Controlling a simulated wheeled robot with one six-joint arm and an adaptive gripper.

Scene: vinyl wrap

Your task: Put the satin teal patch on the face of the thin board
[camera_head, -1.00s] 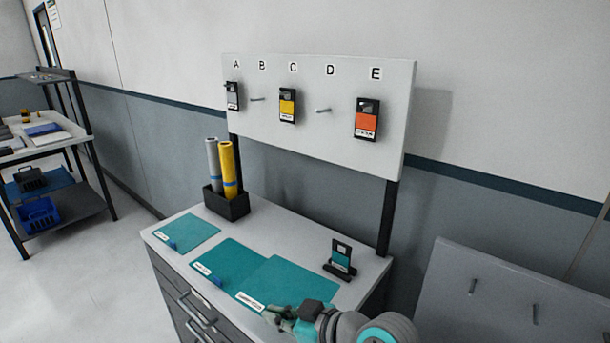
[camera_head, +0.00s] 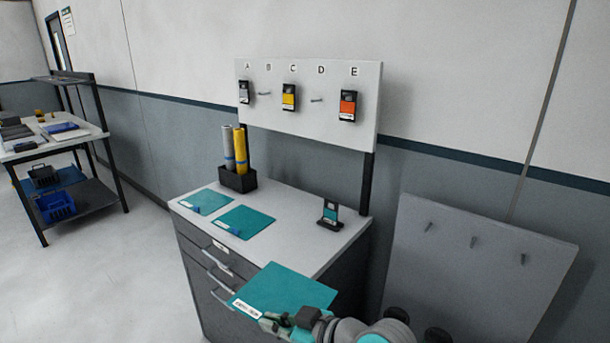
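A teal patch (camera_head: 290,286) with a white label at its near left corner is at my gripper (camera_head: 270,322), beyond the front edge of the bench top. My gripper appears shut on the patch's near edge; the fingertips are small and partly hidden. Two other teal patches, one at the left (camera_head: 204,201) and one in the middle (camera_head: 246,221), lie flat on the bench with blue tabs. The labels are too small to read, so I cannot tell the finishes. A thin grey board (camera_head: 470,285) with several pegs leans against the wall at the right, apart from the held patch.
The white-topped drawer bench (camera_head: 290,197) carries a roll holder (camera_head: 238,180) and a small stand with a teal swatch card (camera_head: 329,213). A shelf cart (camera_head: 75,145) stands left; floor at left is clear.

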